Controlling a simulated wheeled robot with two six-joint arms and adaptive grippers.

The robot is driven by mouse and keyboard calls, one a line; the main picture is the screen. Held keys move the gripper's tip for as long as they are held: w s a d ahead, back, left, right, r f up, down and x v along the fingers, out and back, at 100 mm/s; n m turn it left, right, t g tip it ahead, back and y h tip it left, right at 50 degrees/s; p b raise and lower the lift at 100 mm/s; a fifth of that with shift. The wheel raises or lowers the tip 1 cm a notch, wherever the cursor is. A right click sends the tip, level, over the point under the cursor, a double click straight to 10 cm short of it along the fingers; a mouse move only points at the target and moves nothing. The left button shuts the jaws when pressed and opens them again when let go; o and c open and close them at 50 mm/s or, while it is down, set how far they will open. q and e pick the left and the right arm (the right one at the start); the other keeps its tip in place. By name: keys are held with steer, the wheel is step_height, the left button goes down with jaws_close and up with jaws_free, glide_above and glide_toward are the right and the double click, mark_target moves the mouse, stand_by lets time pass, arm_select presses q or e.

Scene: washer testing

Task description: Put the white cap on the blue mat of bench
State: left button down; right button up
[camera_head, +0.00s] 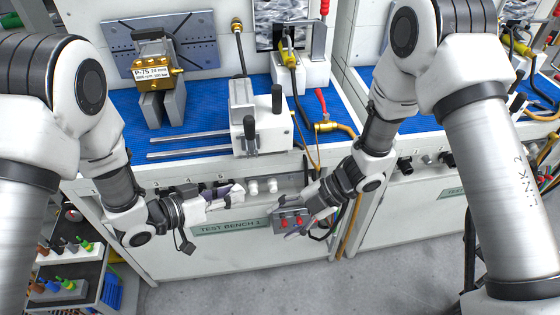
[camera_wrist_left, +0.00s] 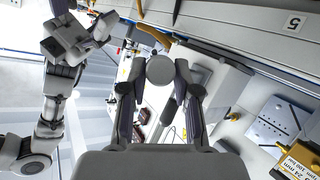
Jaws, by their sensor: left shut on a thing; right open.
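In the head view, my left gripper (camera_head: 232,194) is low in front of the bench's front panel, below the mat's level. The blue mat (camera_head: 208,108) covers the bench top above and behind it. My right gripper (camera_head: 290,222) is open in front of the same panel, to the right of the left gripper.
On the mat stand a brass block (camera_head: 158,72) on a grey stand, two metal rods (camera_head: 188,143) and a white fixture (camera_head: 262,125) with black handles. Hoses and a yellow-fitted valve (camera_head: 325,127) are at its right. Bare mat lies between the brass block and the fixture.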

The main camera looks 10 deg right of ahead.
mark_target(240, 186)
arm_select(q)
steer(key=shift+s+r, duration=0.1)
steer(key=shift+s, duration=0.05)
arm_select(e)
steer(key=w+r+n+t, duration=0.2)
steer(key=w+r+n, duration=0.3)
steer(key=r, duration=0.8)
steer(key=shift+m, duration=0.6)
steer(key=x, duration=1.2)
steer(key=shift+w+d+f, duration=0.1)
steer(key=shift+w+f, duration=0.2)
steer(key=shift+f, duration=0.05)
steer(key=shift+c, duration=0.4)
steer(key=c, duration=1)
steer(key=o, duration=1.1)
steer(key=shift+r, duration=0.1)
